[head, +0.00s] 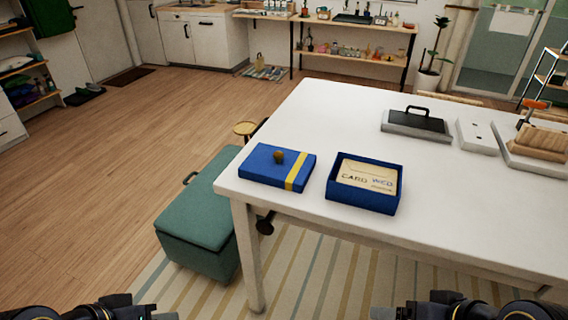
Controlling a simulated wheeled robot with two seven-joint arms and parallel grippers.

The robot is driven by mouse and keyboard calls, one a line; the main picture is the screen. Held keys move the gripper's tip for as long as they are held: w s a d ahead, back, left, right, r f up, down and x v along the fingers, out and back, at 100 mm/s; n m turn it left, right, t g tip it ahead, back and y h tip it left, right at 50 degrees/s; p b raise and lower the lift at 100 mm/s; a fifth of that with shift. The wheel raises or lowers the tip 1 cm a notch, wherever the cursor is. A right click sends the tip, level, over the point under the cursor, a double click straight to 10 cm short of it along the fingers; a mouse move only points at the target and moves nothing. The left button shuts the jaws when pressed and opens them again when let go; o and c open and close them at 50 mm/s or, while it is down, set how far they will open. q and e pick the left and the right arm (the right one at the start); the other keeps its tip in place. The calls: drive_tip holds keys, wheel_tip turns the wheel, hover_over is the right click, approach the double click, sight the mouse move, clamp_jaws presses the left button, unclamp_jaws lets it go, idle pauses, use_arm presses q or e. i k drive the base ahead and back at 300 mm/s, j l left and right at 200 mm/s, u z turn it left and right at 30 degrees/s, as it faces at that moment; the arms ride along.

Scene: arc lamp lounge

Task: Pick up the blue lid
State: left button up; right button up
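The blue lid (262,168) lies flat on the white table (330,111) near its left corner. It has a yellow stripe near its right side and a brown knob on top. To its right stands an open blue box (361,201) with a cream card inside, apart from the lid. My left gripper (138,312) is at the bottom left edge, low and well away from the lid. My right gripper (408,312) is at the bottom edge right of centre, below the table's front edge. Both are cut off by the frame, and their fingers cannot be made out clearly.
A dark-topped tool with a handle (417,122), a white plate (477,136) and a wooden block (541,138) sit at the table's right. A green storage bench (199,215) stands beside the table's left end. The table's middle is clear.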

sight(286, 169)
drive_tip(key=i+j+z, duration=0.2)
drive_tip(key=i+j, duration=0.2)
drive_tip(key=j, duration=0.25)
drive_tip(key=i+j+z, duration=0.15)
drive_tip(key=j, duration=0.2)
drive_tip(key=i+j+z, duration=0.1)
drive_tip(key=j, duration=0.25)
drive_tip(key=i+j+z, duration=0.1)
drive_tip(key=i+j, duration=0.15)
drive_tip(key=j, duration=0.15)
drive_tip(key=i+j+z, duration=0.1)
drive_tip(key=j, duration=0.3)
drive_tip(key=i+j+z, duration=0.15)
drive_tip(key=j, duration=0.25)
drive_tip(key=i+j+z, duration=0.1)
drive_tip(key=j, duration=0.3)
